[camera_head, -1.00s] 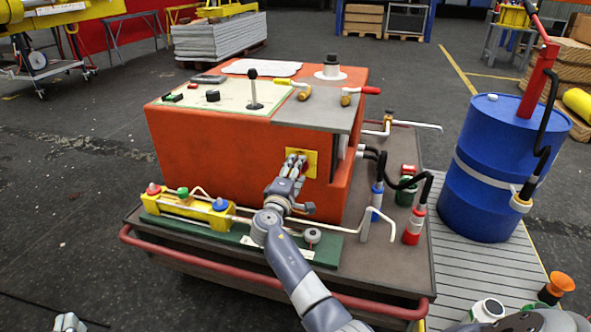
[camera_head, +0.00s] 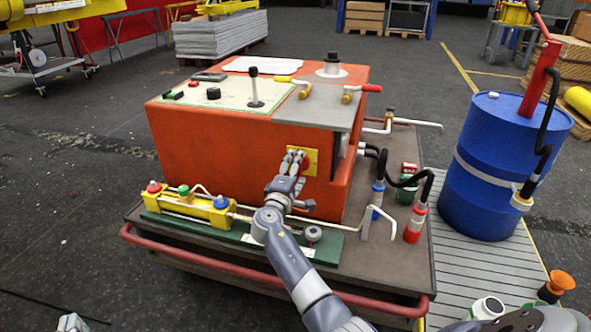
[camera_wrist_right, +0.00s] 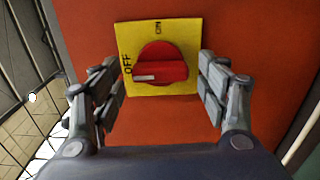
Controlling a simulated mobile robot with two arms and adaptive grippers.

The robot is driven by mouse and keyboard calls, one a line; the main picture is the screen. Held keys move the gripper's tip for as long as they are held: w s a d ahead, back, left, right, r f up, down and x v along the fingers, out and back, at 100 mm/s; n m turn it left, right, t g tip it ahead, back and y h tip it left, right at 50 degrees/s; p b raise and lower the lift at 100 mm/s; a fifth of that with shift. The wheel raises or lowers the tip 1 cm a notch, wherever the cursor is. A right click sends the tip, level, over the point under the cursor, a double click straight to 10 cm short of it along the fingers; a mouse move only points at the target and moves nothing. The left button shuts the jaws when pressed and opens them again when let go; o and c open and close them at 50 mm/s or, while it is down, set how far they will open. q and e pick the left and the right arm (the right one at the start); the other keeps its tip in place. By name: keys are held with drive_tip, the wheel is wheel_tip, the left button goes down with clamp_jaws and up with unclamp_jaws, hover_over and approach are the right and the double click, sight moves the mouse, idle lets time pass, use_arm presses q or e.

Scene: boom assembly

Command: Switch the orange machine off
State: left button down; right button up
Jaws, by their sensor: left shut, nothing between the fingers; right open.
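The orange machine (camera_head: 230,150) stands on a cart. Its rotary switch, a red knob (camera_wrist_right: 162,66) on a yellow plate (camera_wrist_right: 185,28), is on the front face. The knob's white mark is at its left end, by the word OFF; ON is at the plate's top. My right gripper (camera_head: 294,158) is in front of the plate. In the right wrist view its fingers (camera_wrist_right: 165,88) are open, one on each side of the plate, with nothing between them. In the head view it partly hides the switch. My left gripper (camera_head: 72,323) is shut and empty at the bottom left edge, mostly cut off.
A yellow block with coloured caps (camera_head: 188,204) and a green base lie along the cart's front, below my right arm. A red rail (camera_head: 180,250) edges the cart. Pipes and black hoses (camera_head: 405,185) are to the right, with a blue drum (camera_head: 490,165) beyond.

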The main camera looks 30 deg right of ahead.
drive_tip(key=v, duration=1.2)
